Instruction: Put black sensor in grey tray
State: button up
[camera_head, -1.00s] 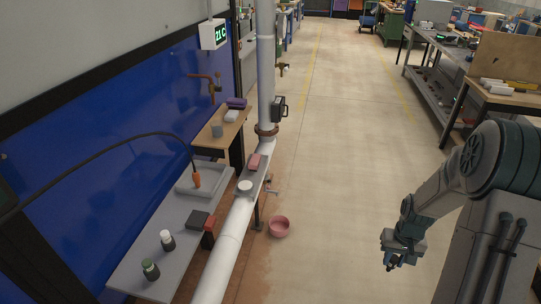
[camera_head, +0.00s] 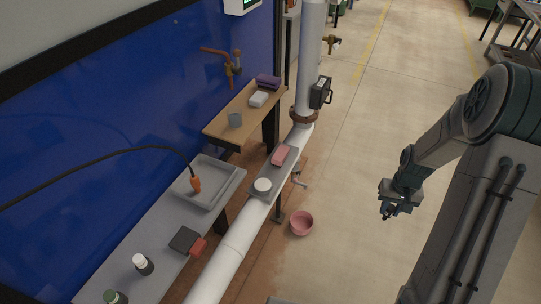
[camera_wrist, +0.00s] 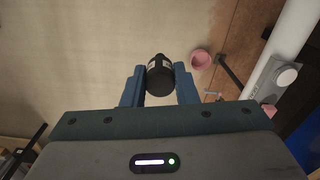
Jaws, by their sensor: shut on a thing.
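My gripper (camera_wrist: 160,90) is shut on the black sensor (camera_wrist: 160,75), a short dark cylinder with a pale label, held between the two blue fingers in the wrist view. In the head view my gripper (camera_head: 388,213) hangs over the open floor at the right, well apart from the bench. The sensor is too small to make out clearly there. The grey tray (camera_head: 228,191) lies on the grey bench at the left. An orange-tipped probe (camera_head: 195,184) on a black cable hangs at the tray's left side; I cannot tell whether it touches.
A pink bowl (camera_head: 301,223) sits on the floor. Two bottles and a dark box (camera_head: 184,240) stand on the bench.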

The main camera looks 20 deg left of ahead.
aim_at(212, 174)
jog(key=u, duration=0.65)
jog(key=i, duration=0.9)
jog(key=u, duration=0.8)
